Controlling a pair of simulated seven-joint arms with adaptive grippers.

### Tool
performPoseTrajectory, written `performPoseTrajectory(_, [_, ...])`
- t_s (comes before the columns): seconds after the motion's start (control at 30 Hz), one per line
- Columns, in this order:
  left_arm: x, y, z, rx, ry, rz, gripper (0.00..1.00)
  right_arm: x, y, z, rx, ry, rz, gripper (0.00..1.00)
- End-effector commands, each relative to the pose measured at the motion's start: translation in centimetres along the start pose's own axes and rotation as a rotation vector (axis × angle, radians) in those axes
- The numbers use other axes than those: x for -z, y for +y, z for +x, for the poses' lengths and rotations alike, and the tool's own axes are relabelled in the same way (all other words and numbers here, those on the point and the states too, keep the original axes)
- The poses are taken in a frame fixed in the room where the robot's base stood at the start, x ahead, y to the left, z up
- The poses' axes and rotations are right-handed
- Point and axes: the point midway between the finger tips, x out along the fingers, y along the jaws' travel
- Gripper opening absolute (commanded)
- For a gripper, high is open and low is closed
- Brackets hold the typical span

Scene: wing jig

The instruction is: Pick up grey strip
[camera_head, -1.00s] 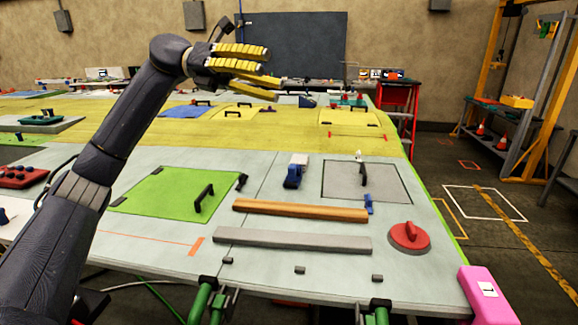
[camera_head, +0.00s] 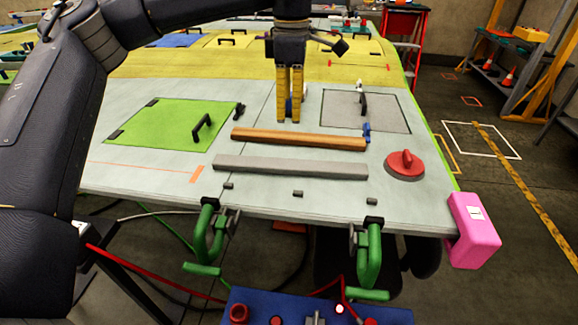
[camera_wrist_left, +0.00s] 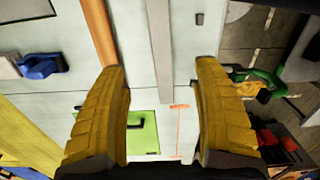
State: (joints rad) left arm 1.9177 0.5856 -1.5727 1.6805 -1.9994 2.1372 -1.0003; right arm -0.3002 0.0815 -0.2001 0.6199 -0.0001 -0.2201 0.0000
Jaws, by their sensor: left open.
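The grey strip (camera_head: 290,167) lies flat on the pale wing panel, in front of a parallel wooden strip (camera_head: 298,139). In the left wrist view the grey strip (camera_wrist_left: 160,45) runs from the top edge down between my finger tips' lines. My left gripper (camera_head: 288,120) points down above the panel, just behind the wooden strip, open and empty. Its yellow fingers stand wide apart in the left wrist view (camera_wrist_left: 160,75). My right gripper is not in view.
A red suction-cup-like disc (camera_head: 405,165) sits right of the strips. A green panel (camera_head: 170,125) with a black handle lies left. A grey hatch (camera_head: 366,110) is behind. Green clamps (camera_head: 208,235) grip the front edge, with a pink block (camera_head: 473,230) at the right corner.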

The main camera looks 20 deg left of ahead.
Motion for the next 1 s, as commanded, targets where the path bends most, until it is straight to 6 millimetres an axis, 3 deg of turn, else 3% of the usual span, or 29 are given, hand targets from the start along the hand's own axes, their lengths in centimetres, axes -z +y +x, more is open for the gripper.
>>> performPoseTrajectory(0.6, [0.1,-0.1,10.1,0.002,0.002,0.001,0.67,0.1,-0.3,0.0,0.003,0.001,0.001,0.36])
performPoseTrajectory(1.0, [0.2,-0.1,12.4,0.003,0.002,-0.001,0.67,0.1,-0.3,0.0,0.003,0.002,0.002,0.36])
